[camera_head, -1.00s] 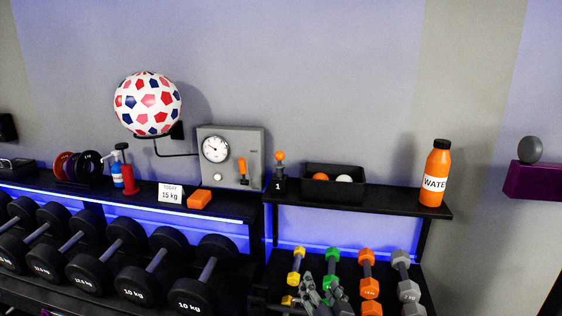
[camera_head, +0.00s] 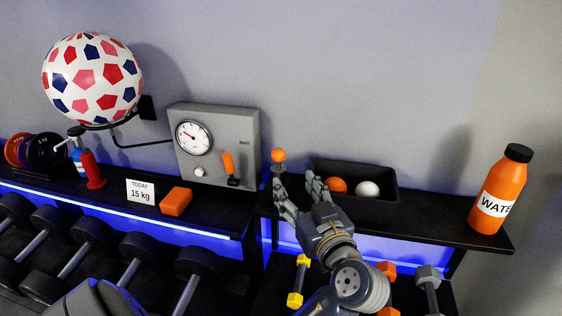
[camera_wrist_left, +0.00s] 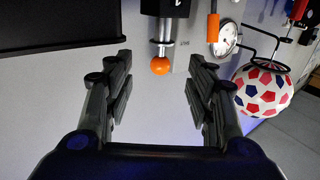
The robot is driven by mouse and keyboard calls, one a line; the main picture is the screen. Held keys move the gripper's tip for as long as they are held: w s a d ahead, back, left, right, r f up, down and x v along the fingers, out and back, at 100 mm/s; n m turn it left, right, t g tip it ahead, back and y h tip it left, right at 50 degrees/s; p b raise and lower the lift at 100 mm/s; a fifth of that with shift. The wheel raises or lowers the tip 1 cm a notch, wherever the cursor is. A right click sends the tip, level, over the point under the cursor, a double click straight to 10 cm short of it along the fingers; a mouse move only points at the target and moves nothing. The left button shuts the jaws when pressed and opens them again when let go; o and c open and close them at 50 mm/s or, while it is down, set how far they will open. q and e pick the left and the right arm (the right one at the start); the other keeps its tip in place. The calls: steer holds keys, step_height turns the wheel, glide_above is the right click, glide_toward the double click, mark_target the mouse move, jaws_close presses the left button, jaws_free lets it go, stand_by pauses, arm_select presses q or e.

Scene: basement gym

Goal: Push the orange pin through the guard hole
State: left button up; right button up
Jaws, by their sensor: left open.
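An orange ball-topped pin (camera_head: 278,158) stands upright on the shelf, right of the grey gauge box (camera_head: 245,130). In the left wrist view, which is upside down, the orange ball (camera_wrist_left: 160,66) sits on a metal shaft coming out of a black block (camera_wrist_left: 165,8). My left gripper (camera_head: 298,190) is open and empty, just in front and to the right of the pin, its fingers hiding the block in the head view. In the wrist view the ball lies between the open fingertips (camera_wrist_left: 160,80), apart from both. I cannot make out a guard hole. My right gripper is not in view.
A black bin (camera_head: 385,208) with an orange and a white ball is close right of the gripper. An orange lever (camera_head: 229,163) sticks out of the gauge box. An orange block (camera_head: 176,201) and a bottle (camera_head: 500,190) stand on the shelves. Dumbbells fill the racks below.

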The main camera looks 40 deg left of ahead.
mark_target(280, 163)
arm_select(q)
steer(key=x, duration=0.1)
steer(key=p+x, duration=0.1)
steer(key=x, duration=0.1)
steer(key=p+x, duration=0.1)
steer(key=shift+a+r, duration=0.25)
steer(key=shift+r, duration=0.1)
steer(key=shift+w+a+f+p, duration=0.15)
steer(key=shift+w+a+p, duration=0.15)
steer(key=shift+a, duration=0.3)
steer(key=p+x, duration=0.2)
steer(key=x, duration=0.2)
steer(key=shift+w+a, duration=0.1)
steer(key=shift+a, duration=0.3)
steer(key=shift+w, duration=0.1)
steer(key=shift+c, duration=0.8)
steer(key=shift+d, duration=0.1)
steer(key=c, duration=0.9)
jaws_close()
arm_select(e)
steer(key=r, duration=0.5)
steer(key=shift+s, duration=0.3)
